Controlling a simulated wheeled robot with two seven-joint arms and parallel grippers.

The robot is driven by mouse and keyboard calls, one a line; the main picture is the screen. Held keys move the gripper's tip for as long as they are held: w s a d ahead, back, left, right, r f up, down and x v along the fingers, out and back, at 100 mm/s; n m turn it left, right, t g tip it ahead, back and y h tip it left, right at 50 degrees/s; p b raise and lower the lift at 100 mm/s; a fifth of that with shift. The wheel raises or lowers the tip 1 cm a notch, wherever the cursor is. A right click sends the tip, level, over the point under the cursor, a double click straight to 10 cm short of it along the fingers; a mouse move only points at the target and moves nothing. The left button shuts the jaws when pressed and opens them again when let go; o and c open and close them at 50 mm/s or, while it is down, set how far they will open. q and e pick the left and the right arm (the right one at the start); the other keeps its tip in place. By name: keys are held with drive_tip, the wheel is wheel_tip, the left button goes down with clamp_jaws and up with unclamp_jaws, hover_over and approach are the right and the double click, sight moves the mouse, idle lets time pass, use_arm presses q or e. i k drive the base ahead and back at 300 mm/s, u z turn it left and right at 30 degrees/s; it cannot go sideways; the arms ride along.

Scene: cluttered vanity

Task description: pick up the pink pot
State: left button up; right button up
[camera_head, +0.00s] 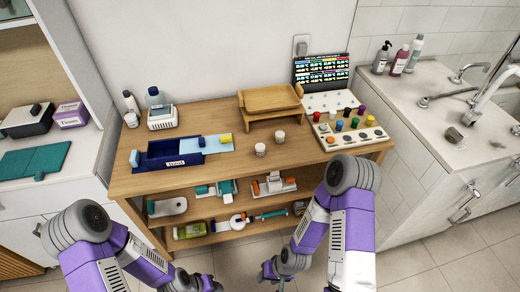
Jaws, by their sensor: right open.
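Two small pale pots stand on the wooden table top, the nearer pot (260,149) left of the farther pot (280,136). They are too small for me to tell surely which is the pink one. My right gripper (268,272) is open and empty, low in front of the table and well below and apart from both pots. My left gripper (207,284) is at the bottom edge, partly cut off, and its jaws do not show clearly.
A dark blue tray (155,160) is on the table's left, a wooden stand (270,101) behind the pots, and a white board with coloured pegs (345,132) on the right. Shelves with items are below. The sink counter (440,120) is at right. Table top before the pots is clear.

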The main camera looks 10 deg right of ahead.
sight(259, 147)
drive_tip(key=z, duration=1.6)
drive_tip(key=i, duration=0.75)
drive_tip(key=u, duration=1.75)
